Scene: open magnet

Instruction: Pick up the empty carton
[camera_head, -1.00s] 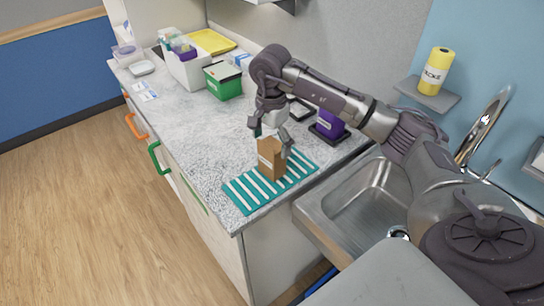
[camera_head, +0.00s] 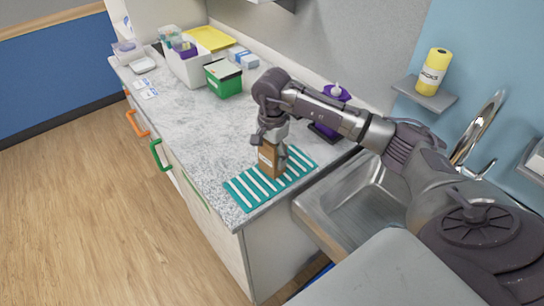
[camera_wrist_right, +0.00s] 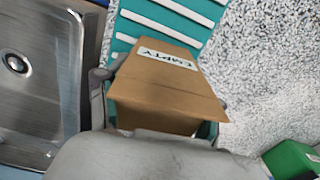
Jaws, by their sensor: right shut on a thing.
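The empty carton (camera_head: 267,158) is a small brown box standing on a teal and white striped mat (camera_head: 242,194) near the counter's front corner. In the right wrist view the carton (camera_wrist_right: 170,88) fills the middle, with a white label reading EMPTY on it. My right gripper (camera_head: 271,152) has come down over the carton from above and is shut on it, with fingers on opposite sides. In the right wrist view one finger shows at the carton's left side; the other is mostly hidden. Whether the carton touches the mat is hard to tell. My left gripper is not in view.
A steel sink (camera_head: 345,205) lies right of the mat. A purple bottle (camera_head: 334,105) stands behind my arm. A green box (camera_head: 223,80), a white bin (camera_head: 187,68) and a yellow tray (camera_head: 210,38) are at the back left. The counter left of the mat is clear.

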